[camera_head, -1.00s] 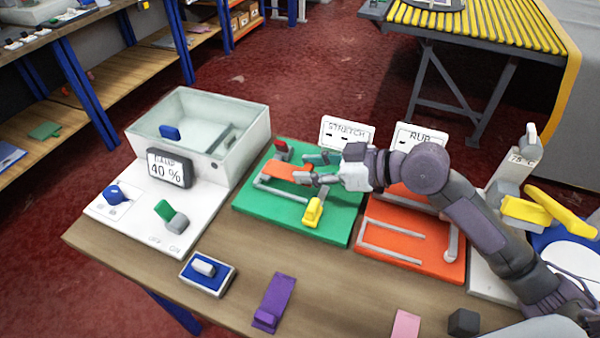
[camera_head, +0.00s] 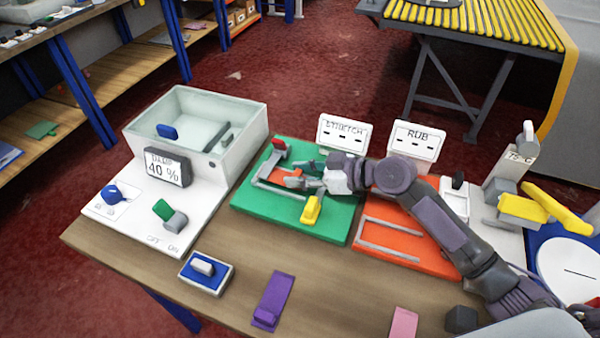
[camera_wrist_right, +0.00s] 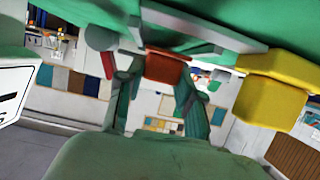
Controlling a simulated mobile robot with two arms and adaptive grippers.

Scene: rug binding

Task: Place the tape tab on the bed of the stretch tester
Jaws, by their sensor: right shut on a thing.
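The stretch tester (camera_head: 333,222) is a green base with grey rails, a red clamp (camera_head: 279,144), a yellow block (camera_head: 311,210) and a STRETCH sign (camera_head: 343,134) behind it. My right gripper (camera_head: 303,182) is low over its bed, pointing left. It is shut on an orange tab (camera_head: 292,181), which I take to be the tape tab; the fingers partly hide it. In the right wrist view the orange tab (camera_wrist_right: 166,68) shows between the fingertips, near the grey rail. Whether it touches the bed I cannot tell. My left gripper is out of view.
An orange RUB station (camera_head: 400,257) stands to the right. A clear-walled tank (camera_head: 240,115) with a 40 % display stands to the left. A purple strip (camera_head: 275,295), a blue pad (camera_head: 206,287), a pink strip (camera_head: 403,323) and a dark cube (camera_head: 461,319) lie along the front.

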